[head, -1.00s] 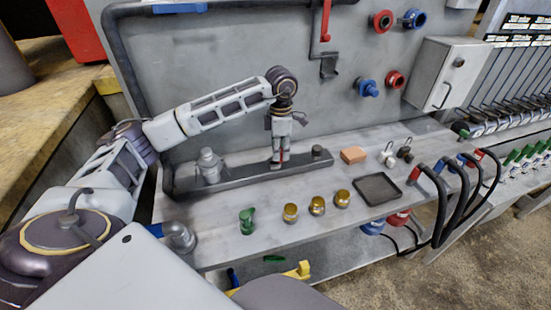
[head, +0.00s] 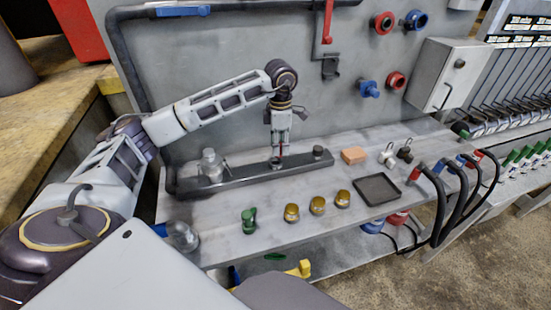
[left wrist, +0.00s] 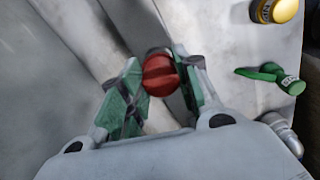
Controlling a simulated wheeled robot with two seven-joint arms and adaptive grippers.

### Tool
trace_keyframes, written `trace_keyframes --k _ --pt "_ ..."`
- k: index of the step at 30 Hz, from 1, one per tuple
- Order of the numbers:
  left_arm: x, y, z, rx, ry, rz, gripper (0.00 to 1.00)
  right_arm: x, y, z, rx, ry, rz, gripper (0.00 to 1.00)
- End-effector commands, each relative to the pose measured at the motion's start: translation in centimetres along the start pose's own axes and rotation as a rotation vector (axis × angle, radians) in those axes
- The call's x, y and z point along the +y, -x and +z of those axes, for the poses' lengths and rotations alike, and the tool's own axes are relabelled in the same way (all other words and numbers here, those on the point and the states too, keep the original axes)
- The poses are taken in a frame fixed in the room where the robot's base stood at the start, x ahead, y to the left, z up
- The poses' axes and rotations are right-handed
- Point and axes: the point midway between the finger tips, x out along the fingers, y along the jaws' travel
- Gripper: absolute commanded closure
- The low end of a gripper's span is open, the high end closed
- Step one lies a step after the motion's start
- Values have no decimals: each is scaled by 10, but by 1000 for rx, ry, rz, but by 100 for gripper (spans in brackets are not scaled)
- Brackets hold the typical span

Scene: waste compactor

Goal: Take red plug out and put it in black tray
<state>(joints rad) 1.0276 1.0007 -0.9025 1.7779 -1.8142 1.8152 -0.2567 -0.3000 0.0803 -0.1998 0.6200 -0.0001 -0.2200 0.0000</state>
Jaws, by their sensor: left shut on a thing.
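My left gripper (head: 280,143) is shut on the red plug (left wrist: 160,75), above the grey rail along the back of the bench. In the left wrist view the plug's ribbed red head sits between the two green-padded fingers. In the head view only a thin red strip of it shows below the fingers, over a round socket (head: 276,162) in the rail. I cannot tell whether its lower end is fully clear of the socket. The black tray (head: 378,189) lies flat and empty on the bench, right of the gripper. My right gripper is not in view.
Several brass knobs (head: 317,206) and a green valve (head: 249,221) stand along the front of the bench. An orange block (head: 354,155) lies between the rail and the tray. Black hoses (head: 465,200) arch at the right. A grey panel rises behind.

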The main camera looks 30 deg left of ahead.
Motion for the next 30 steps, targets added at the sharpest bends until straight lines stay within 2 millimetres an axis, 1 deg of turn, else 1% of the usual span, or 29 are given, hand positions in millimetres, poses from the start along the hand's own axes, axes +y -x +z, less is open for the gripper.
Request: trace_keyframes --k 15,30 --pt "0 13 0 0 0 0 100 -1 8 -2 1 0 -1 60" --pt "0 14 0 0 0 0 100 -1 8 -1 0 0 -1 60"
